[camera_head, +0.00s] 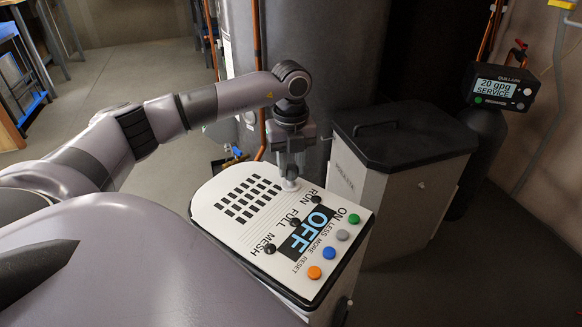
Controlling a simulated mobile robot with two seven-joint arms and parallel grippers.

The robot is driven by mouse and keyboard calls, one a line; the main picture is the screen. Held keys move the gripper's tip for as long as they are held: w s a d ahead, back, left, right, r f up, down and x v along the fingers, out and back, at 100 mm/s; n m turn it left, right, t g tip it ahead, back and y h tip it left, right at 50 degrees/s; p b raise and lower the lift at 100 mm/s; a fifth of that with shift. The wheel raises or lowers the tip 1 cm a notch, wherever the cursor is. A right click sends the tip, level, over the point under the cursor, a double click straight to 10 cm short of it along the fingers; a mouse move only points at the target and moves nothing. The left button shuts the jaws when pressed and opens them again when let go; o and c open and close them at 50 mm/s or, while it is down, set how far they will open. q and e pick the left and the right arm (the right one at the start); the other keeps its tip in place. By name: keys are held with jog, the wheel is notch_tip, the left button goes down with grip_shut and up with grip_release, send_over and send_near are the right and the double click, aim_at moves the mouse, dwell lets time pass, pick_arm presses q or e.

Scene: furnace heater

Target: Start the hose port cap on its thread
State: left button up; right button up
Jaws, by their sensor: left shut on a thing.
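My left gripper (291,168) points down at the far edge of the white control panel (212,215). It is shut on a small white piece (289,184), which looks like the hose port cap; the fingers hide most of it. The piece shows just below the fingertips, against the panel's far edge. I cannot tell whether it touches the panel or a port. No threaded port can be made out. My right gripper is not in view.
The panel has a slotted grille, an OFF display (308,231), black knobs and coloured buttons. A grey bin with a black lid (400,135) stands to the right. Behind are a large grey tank (340,50), copper pipes and a dark unit with a lit screen (495,88).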

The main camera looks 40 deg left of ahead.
aim_at(291, 167)
pick_arm(q)
notch_tip(291, 167, up, 18)
jog(key=p, duration=0.4)
jog(key=shift+f+p, duration=0.15)
jog(key=shift+p, duration=0.15)
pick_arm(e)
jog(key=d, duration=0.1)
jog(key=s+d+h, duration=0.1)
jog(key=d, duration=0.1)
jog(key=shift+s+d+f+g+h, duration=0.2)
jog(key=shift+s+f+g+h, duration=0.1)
